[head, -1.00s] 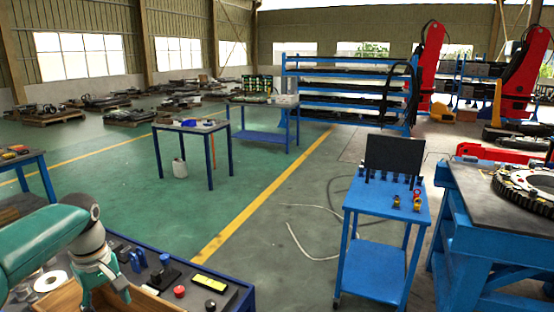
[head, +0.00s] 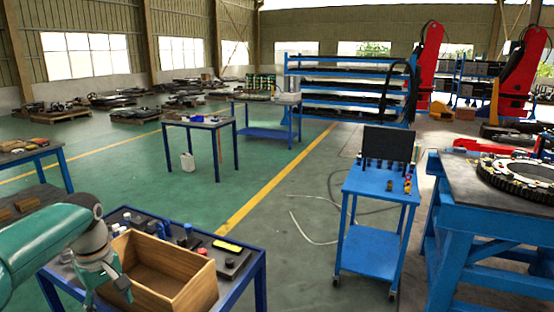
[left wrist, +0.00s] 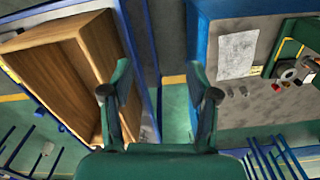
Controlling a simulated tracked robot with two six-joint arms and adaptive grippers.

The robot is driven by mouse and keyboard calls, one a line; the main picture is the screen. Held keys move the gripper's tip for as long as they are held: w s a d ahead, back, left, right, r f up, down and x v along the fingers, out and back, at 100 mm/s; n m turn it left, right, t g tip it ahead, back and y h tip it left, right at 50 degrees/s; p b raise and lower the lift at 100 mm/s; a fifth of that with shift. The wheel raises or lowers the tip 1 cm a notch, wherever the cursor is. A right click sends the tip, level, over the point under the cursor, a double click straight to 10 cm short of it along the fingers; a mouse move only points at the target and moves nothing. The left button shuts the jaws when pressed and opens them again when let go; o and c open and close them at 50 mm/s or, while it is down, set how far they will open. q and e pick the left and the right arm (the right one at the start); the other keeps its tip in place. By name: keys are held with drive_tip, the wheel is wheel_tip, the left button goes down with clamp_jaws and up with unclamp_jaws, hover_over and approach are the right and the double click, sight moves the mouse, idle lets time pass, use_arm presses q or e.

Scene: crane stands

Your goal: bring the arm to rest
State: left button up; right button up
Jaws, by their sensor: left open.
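My left arm comes in at the lower left of the head view. Its gripper (head: 108,288) hangs at the left side of an open wooden box (head: 168,268) on a blue-framed table (head: 262,275). In the left wrist view the two fingers of the gripper (left wrist: 160,95) are spread, with nothing between them. The wooden box (left wrist: 62,65) lies to the left of the fingers there. Whether the gripper touches the box I cannot tell. My right gripper is not in view.
Small items and a black tray (head: 232,262) stand behind the box. A blue cart (head: 375,183) and a heavy blue bench (head: 470,215) stand to the right. Green floor (head: 130,180) is open beyond the table. The wrist view shows a bench with a paper sheet (left wrist: 238,54) at right.

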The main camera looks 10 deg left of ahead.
use_arm(q)
drive_tip(key=s+d+f+m+g+h+b, duration=0.1)
drive_tip(key=s+d+f, duration=0.1)
drive_tip(key=d+f, duration=0.45)
drive_tip(key=s+d+f+m+g, duration=0.1)
drive_tip(key=s+d+f+g, duration=0.15)
drive_tip(key=f, duration=0.65)
drive_tip(key=s+d+f+m+g+h+b, duration=0.1)
drive_tip(key=d+f, duration=0.4)
drive_tip(key=f, duration=0.3)
drive_tip(key=s+d+f+m+t+h, duration=0.25)
drive_tip(key=s+d+f+m, duration=0.35)
drive_tip(key=s+d+f, duration=0.95)
drive_tip(key=w+m+t, duration=0.1)
drive_tip(key=w+a+t, duration=0.1)
drive_tip(key=w, duration=0.1)
drive_tip(key=shift+w+f+m+t+y+b, duration=0.2)
drive_tip(key=shift+m+t+y+b, duration=0.1)
drive_tip(key=shift+m+b, duration=0.1)
